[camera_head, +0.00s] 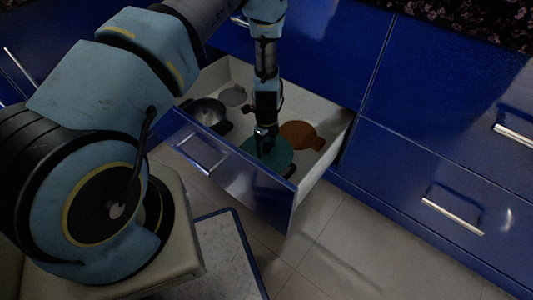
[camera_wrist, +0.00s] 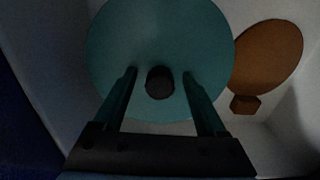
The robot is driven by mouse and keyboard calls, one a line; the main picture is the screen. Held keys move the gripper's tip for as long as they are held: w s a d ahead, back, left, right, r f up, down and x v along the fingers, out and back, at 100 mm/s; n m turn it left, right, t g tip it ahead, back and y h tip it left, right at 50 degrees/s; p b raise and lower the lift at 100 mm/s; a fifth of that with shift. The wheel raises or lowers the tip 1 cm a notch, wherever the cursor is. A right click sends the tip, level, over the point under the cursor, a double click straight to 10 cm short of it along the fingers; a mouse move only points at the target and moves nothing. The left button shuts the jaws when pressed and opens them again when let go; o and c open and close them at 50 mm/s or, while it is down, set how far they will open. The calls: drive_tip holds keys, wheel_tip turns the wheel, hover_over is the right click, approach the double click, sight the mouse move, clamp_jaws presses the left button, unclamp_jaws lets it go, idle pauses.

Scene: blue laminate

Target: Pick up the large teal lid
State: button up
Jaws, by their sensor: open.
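The large teal lid (camera_head: 277,155) lies in the open drawer, near its front panel. In the wrist view my gripper (camera_wrist: 158,75) is open, one finger on each side of the knob, with gaps on both sides. I cannot tell how far the fingertips are above the lid.
The open drawer (camera_head: 328,165) has white walls and a blue front. An orange-brown round item with a tab (camera_head: 299,134) lies right of the lid. A dark pot (camera_head: 207,112) and a grey disc (camera_head: 233,96) lie left and behind. Blue cabinets (camera_head: 440,110) surround it.

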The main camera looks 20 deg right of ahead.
drive_tip(key=shift+c, duration=0.3)
clamp_jaws()
idle(1.1)
